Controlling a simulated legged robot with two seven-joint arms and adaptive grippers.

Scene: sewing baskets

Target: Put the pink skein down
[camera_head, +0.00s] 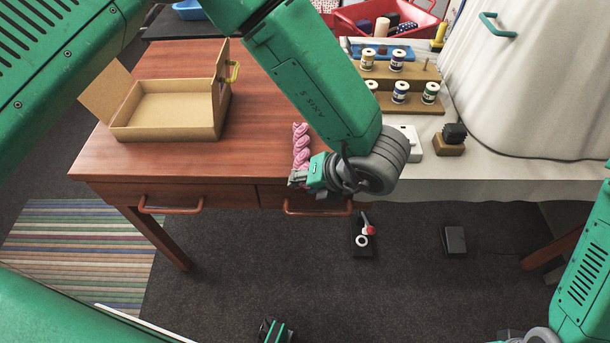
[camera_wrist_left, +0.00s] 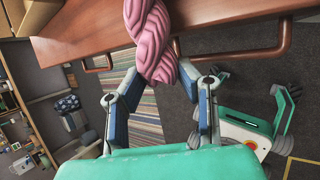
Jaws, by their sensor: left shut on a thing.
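The pink twisted skein (camera_head: 301,146) is at the front edge of the wooden table (camera_head: 180,165). My left gripper (camera_head: 298,179) is shut on its near end, just over the table's front edge above a drawer handle. In the left wrist view the skein (camera_wrist_left: 148,35) runs from between the fingers up across the table edge. I cannot tell whether its far part touches the tabletop. My right arm shows at the lower right, but its gripper is out of view.
An open cardboard box (camera_head: 170,110) stands on the table's left part, with bare tabletop between it and the skein. Thread spools on a wooden rack (camera_head: 410,104) and a dark block (camera_head: 449,143) stand to the right. Two drawer handles (camera_head: 171,209) stick out in front.

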